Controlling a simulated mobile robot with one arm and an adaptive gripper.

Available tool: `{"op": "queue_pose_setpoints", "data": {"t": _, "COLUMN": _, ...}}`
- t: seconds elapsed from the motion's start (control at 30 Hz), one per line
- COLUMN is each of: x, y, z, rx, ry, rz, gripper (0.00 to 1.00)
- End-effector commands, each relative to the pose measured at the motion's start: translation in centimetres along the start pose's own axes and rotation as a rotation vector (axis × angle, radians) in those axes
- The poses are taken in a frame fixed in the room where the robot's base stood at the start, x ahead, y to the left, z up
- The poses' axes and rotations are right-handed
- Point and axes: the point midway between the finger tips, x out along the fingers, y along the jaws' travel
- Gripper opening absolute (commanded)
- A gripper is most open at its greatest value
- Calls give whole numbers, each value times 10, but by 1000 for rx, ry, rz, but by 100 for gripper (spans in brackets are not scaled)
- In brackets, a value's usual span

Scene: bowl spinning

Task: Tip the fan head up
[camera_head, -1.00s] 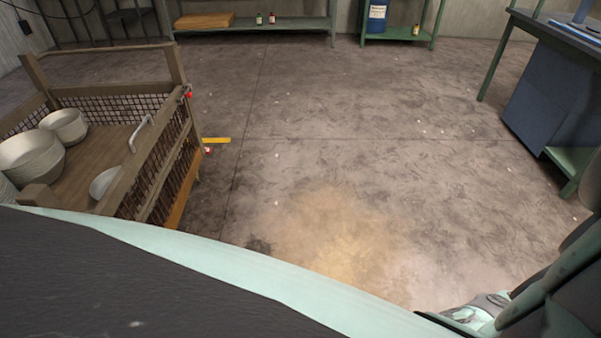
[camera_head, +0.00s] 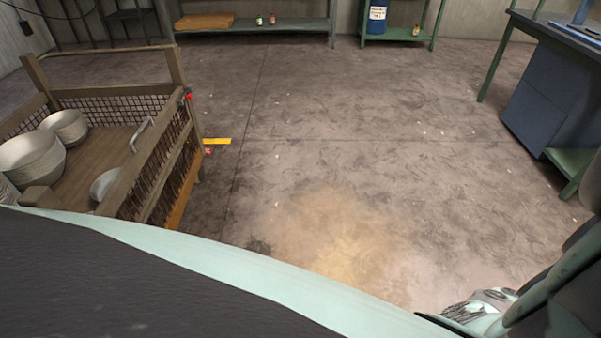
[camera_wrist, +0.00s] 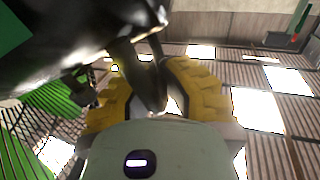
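In the wrist view my gripper (camera_wrist: 147,82) shows two fingers with yellow ridged pads. A dark curved piece (camera_wrist: 147,90) lies between them and appears to run up toward a large glossy black body (camera_wrist: 75,35) at the upper left. This black body may be the fan head, but it is too close and cut off to be sure. I cannot tell whether the fingers press on the dark piece or only straddle it. The head view shows neither my gripper nor a fan.
In the head view a wooden cart (camera_head: 122,190) with stacked white bowls (camera_head: 32,158) stands at the left. A green bench with a blue cabinet (camera_head: 548,105) is at the right. Low shelves (camera_head: 290,24) line the back wall. The floor (camera_head: 330,150) between is clear.

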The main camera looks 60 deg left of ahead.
Motion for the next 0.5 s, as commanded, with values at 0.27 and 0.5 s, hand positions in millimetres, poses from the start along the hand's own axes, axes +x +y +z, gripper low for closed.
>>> {"op": "queue_pose_setpoints", "data": {"t": 0.27, "x": 0, "y": -14, "z": 14, "rx": -86, "ry": -7, "rz": -1, "gripper": 0}}
{"op": "queue_pose_setpoints", "data": {"t": 0.5, "x": 0, "y": -24, "z": 26, "rx": -156, "ry": -7, "rz": -2, "gripper": 0}}
